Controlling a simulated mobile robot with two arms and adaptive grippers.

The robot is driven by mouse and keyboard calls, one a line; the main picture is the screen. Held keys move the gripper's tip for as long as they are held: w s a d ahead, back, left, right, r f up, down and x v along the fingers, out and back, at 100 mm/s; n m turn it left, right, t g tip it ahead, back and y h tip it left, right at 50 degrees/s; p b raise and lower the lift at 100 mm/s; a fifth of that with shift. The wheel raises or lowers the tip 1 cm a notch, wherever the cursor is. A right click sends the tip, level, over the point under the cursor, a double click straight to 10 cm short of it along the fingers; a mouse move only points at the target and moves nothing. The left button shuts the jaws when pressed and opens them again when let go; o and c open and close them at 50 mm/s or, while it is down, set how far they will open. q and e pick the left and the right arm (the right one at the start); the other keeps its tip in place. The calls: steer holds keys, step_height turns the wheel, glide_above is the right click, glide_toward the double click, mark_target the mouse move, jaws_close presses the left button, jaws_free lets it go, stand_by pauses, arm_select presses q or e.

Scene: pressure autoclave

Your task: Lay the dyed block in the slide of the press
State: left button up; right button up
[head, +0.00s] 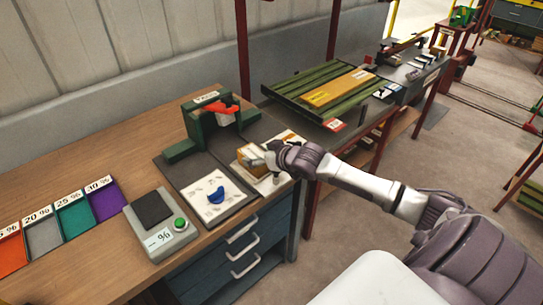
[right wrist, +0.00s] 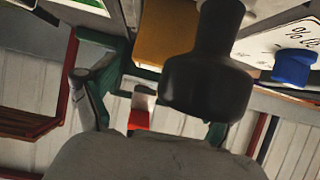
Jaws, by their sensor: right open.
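An ochre block (head: 249,154), which looks like the dyed block, is on the workbench in front of the green press (head: 190,135) with its red handle (head: 228,114). My right gripper (head: 264,157) is at the block's right side, with its fingers open. In the right wrist view the block (right wrist: 165,32) shows beyond the open fingers, partly hidden by the dark finger; I cannot tell whether they touch it. The slide of the press cannot be clearly made out. My left gripper is not in view.
A white card (head: 228,207) with a blue piece (head: 216,195) lies left of my gripper. A scale (head: 160,229) and several coloured trays (head: 74,219) stand farther left. A slatted green rack (head: 305,83) is on the table behind.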

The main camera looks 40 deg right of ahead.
steer(key=a+v, duration=0.1)
steer(key=v, duration=0.9)
steer(key=shift+s+d+r, duration=0.2)
steer(key=shift+s+d, duration=0.1)
steer(key=shift+d, duration=0.2)
stand_by(0.8)
